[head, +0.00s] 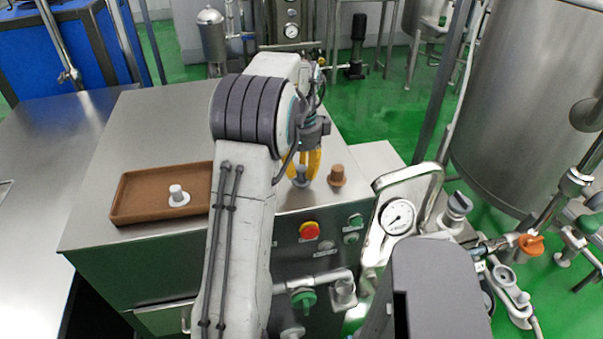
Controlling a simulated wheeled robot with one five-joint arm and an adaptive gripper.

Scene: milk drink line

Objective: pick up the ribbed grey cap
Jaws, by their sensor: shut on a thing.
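The ribbed grey cap (301,176) is at the front part of the steel cabinet top, right of my arm. My gripper (306,168), with yellow fingers, points down over it and is shut on it. The fingers hide part of the cap, and I cannot tell whether its base touches the steel top.
A brown cap (337,176) stands close to the right of my gripper. A brown tray (135,212) with a white cap (178,195) in it lies left of my arm. A red button (309,230) and a pressure gauge (398,217) are at the front. The steel top (150,130) behind the tray is clear.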

